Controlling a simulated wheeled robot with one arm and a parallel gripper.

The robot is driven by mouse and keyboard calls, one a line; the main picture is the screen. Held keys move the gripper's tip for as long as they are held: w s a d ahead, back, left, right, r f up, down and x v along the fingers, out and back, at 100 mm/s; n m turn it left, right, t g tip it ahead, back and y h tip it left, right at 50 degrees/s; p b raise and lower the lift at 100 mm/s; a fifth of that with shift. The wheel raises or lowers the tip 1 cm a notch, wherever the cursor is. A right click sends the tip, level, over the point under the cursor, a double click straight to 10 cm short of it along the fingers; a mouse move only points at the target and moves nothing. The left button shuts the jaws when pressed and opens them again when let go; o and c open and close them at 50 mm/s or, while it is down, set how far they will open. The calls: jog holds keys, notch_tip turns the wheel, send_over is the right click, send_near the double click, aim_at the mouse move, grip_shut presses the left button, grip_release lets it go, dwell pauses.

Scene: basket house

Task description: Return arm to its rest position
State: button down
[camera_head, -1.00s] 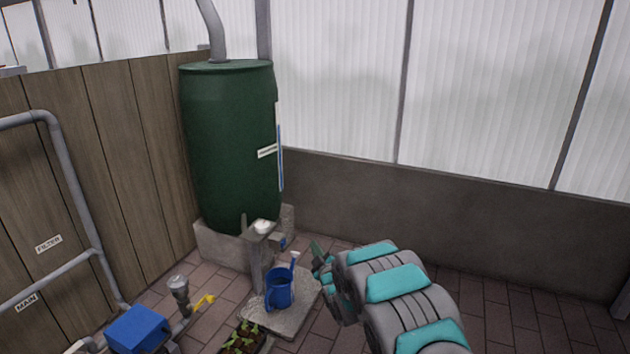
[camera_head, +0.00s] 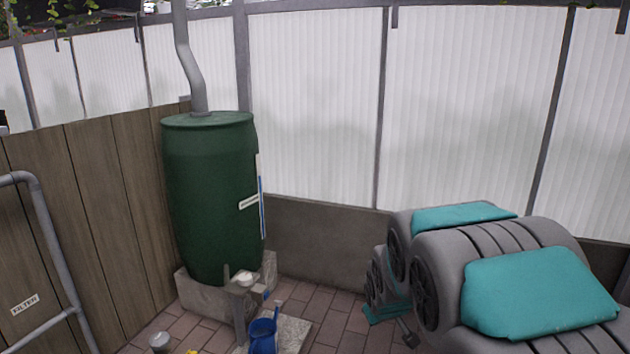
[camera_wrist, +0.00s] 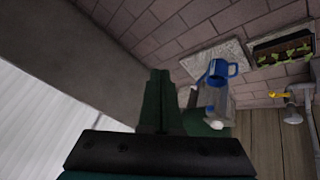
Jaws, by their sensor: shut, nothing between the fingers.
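My arm, grey with teal pads, reaches in from the right in the head view and is bent close to the camera. My gripper shows in the wrist view (camera_wrist: 155,100), with its dark green fingers shut and nothing between them. In the head view the fingertips are not clearly visible. The gripper is apart from the blue watering can (camera_head: 263,334), which stands on a stone slab near the green barrel (camera_head: 210,195). The watering can also shows in the wrist view (camera_wrist: 216,76), right of the fingers.
The barrel stands on a concrete block (camera_head: 200,291) beside a wooden fence (camera_head: 95,190) with grey pipes. A low wall (camera_head: 320,240) with translucent panels runs behind. A planter of seedlings (camera_wrist: 284,50) and a yellow-handled valve (camera_wrist: 282,95) show in the wrist view. Brick floor (camera_head: 335,315) lies open before the wall.

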jog(key=s+r+m+g+p, duration=0.1)
jog(key=s+r+g, duration=0.1)
jog(key=s, duration=1.1)
jog(key=s+r+m+g+p, duration=0.1)
jog(key=s+r+m+g, duration=0.1)
jog(key=s, duration=1.1)
jog(key=s+r+m+g+p, duration=0.1)
jog(key=s+r+g, duration=0.3)
jog(key=s, duration=0.9)
jog(key=shift+d+r+m+y+p, duration=0.2)
jog(key=shift+r+m+y+p, duration=0.1)
jog(key=shift+r+y+p, duration=0.15)
jog(key=shift+w, duration=0.1)
